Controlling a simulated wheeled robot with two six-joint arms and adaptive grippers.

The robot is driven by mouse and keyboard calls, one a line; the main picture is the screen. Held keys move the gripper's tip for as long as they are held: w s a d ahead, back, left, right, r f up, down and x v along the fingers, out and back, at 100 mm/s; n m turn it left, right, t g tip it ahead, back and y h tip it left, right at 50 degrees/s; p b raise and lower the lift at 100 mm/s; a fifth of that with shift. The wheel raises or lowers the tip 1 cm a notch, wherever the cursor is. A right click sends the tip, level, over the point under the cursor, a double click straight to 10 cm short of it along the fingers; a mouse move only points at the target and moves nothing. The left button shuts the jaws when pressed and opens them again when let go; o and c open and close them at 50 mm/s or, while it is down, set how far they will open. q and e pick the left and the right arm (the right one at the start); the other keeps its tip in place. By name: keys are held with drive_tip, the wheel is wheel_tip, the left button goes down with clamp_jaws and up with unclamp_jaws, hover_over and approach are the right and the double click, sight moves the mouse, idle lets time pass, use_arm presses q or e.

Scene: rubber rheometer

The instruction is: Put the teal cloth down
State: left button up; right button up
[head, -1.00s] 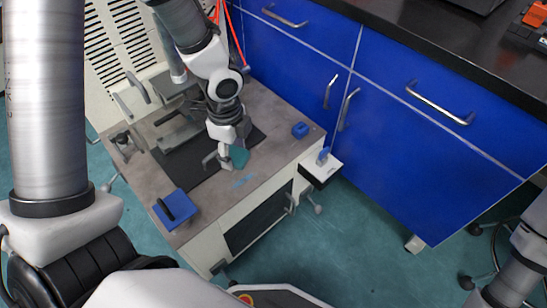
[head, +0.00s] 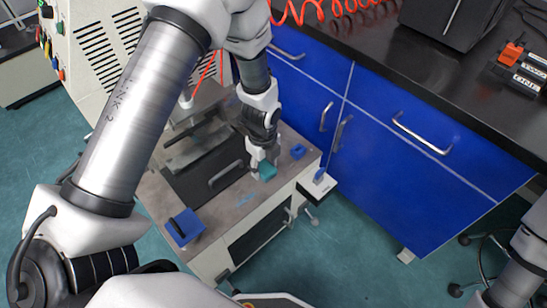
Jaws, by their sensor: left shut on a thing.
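The teal cloth (head: 267,172) is a small folded piece at the right part of the rheometer's grey worktop (head: 222,215). My left gripper (head: 259,164) points down from above and is shut on the cloth. The cloth hangs just below and in front of the fingers, close to the worktop. I cannot tell whether it touches the surface. My right gripper is out of view; only part of my right arm shows at the lower right edge.
A blue block with a black handle (head: 184,227) sits at the worktop's front left. A small blue block (head: 298,151) lies right of the cloth. A grey handle (head: 226,174) stands over the dark plate. Blue cabinets (head: 420,170) border the right.

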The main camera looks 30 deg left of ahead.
use_arm(q)
drive_tip(key=w, duration=0.3)
drive_tip(key=shift+w+d+f, duration=0.2)
drive_tip(key=shift+d+f, duration=0.15)
drive_tip(key=shift+w+f+b, duration=0.15)
drive_tip(key=shift+w+b, duration=0.15)
drive_tip(key=shift+b, duration=0.05)
wheel_tip(320, 180, down, 3)
drive_tip(key=shift+f+b, duration=0.15)
drive_tip(key=shift+b, duration=0.5)
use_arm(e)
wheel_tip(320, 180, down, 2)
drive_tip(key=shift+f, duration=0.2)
use_arm(q)
drive_tip(key=o, duration=1)
